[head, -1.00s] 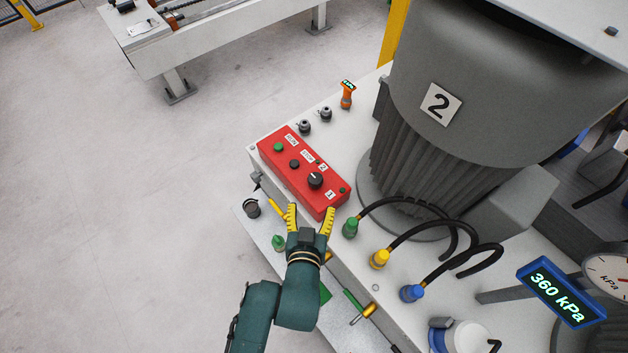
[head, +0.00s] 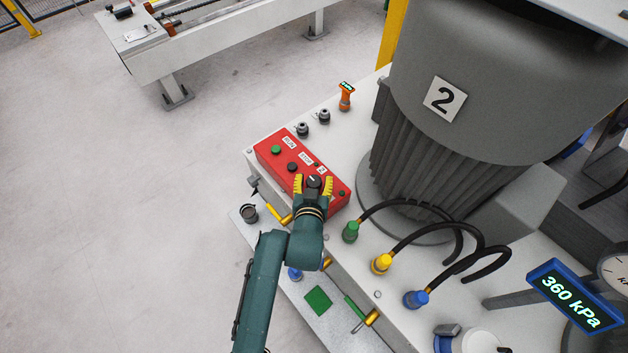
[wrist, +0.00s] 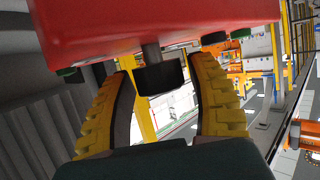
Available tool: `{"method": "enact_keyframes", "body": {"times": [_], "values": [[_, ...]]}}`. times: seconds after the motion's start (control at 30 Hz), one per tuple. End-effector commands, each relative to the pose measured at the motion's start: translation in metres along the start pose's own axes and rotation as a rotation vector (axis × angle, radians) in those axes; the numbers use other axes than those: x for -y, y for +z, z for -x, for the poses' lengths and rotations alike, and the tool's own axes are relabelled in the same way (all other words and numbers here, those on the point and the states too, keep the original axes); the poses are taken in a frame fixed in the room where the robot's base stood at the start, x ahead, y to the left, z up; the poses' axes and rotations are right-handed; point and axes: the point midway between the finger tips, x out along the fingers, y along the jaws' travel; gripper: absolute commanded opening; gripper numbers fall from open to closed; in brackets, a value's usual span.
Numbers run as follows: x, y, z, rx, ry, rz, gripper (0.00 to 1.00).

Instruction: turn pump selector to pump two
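The red control box (head: 268,158) stands on the white bench in the head view and also fills the top of the wrist view (wrist: 190,18). Its black pump selector knob (head: 313,182) has a white pointer mark. A "2" label (head: 322,170) lies just beyond the knob; the "1" label is hidden by my gripper. My gripper (head: 313,184) is open, with one yellow finger on each side of the knob. In the wrist view the knob (wrist: 160,78) sits between the fingertips (wrist: 162,72), with a gap on both sides.
A green button (head: 276,150) and a black button (head: 292,167) are on the box. The large grey pump marked 2 (head: 440,60) stands to the right. Green (head: 350,232), yellow (head: 382,263) and blue (head: 416,299) hose fittings are nearby. A display reads 360 kPa (head: 573,296).

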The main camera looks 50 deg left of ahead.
Motion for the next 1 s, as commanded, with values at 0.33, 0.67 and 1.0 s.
{"method": "enact_keyframes", "body": {"times": [0.33, 0.67, 1.0], "values": [[0.0000, 0.0002, 0.0002, 0.000, 0.000, 0.000, 0.06], [0.0008, 0.0023, -0.0004, 0.003, 0.022, -0.010, 0.06], [0.0022, 0.0058, -0.0024, 0.001, 0.191, -0.074, 0.06]]}}
